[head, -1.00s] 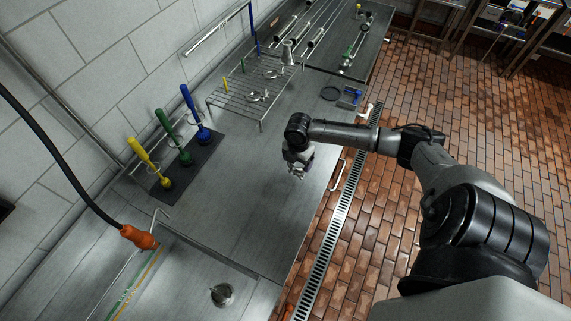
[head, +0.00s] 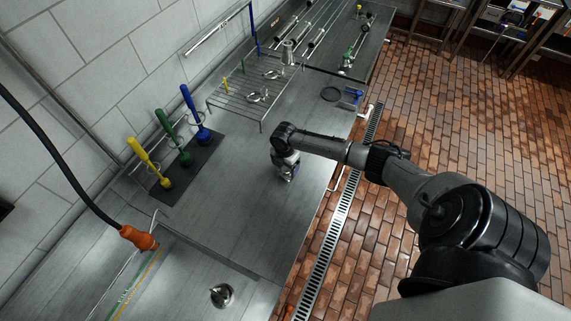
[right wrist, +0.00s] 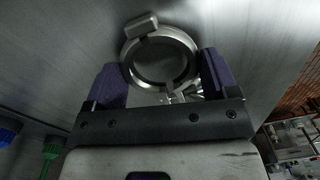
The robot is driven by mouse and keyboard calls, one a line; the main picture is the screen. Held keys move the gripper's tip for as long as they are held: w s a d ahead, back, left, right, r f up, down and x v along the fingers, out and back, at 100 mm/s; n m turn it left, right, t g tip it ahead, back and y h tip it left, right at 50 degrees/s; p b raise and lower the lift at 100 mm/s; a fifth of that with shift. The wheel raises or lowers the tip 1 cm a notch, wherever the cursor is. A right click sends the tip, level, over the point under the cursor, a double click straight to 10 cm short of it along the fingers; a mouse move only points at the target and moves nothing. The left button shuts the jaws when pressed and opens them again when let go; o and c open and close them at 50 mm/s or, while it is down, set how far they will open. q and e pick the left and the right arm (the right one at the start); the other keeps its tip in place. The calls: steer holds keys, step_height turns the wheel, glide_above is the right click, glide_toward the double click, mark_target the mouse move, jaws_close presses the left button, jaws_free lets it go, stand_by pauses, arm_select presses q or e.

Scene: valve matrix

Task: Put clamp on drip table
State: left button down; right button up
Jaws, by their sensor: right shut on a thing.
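My right gripper (head: 288,173) is over the middle of the steel bench, pointing down. In the right wrist view its two purple fingers (right wrist: 162,76) are on either side of a round metal clamp (right wrist: 142,27), gripping it. The clamp is a ring with a block-like lug at the top and a small fastener near the fingers. It is too small to make out in the head view. A low wire-topped drip table (head: 228,97) stands against the wall at the bench's far end, with two similar rings on it. My left gripper is not in view.
Yellow, green and blue brushes (head: 166,122) stand on a dark mat (head: 207,152) left of my gripper. An orange plug (head: 138,238) hangs at left. Bare bench separates gripper and rack.

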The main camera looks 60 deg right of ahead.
steer(key=o, duration=0.9)
step_height(320, 180, up, 11)
steer(key=s+a+f+m, duration=0.1)
steer(key=s+a+f, duration=0.1)
steer(key=a, duration=0.4)
steer(key=s+a+f+m, duration=0.1)
steer(key=s+a+f, duration=0.1)
steer(key=s+a, duration=0.2)
steer(key=s+a+f+m+t, duration=0.1)
steer(key=s+a+f, duration=0.1)
steer(key=a, duration=0.7)
steer(key=shift+s+f+m+y, duration=0.3)
steer(key=shift+s+m+y, duration=0.1)
steer(key=shift+s, duration=0.35)
steer(key=s+a+m, duration=0.1)
steer(key=s+a, duration=0.1)
steer(key=s+a+r+m+t, duration=0.1)
steer(key=s+a, duration=0.1)
steer(key=s+a+m, duration=0.2)
steer(key=shift+a+r, duration=0.1)
steer(key=shift+r, duration=0.1)
steer(key=shift+s+a+r+m+t+h, duration=0.1)
steer(key=shift+s+a+r+m+t, duration=0.25)
steer(key=shift+s+r+m, duration=0.7)
steer(key=shift+s+a+r+m+t+h, duration=0.1)
steer(key=shift+s+a+r+m+t, duration=0.25)
steer(key=shift+s+r+m, duration=0.7)
steer(key=shift+s+a+r+m+t+h, duration=0.1)
steer(key=shift+s+a+r+m+t, duration=0.4)
steer(key=shift+s+m, duration=0.95)
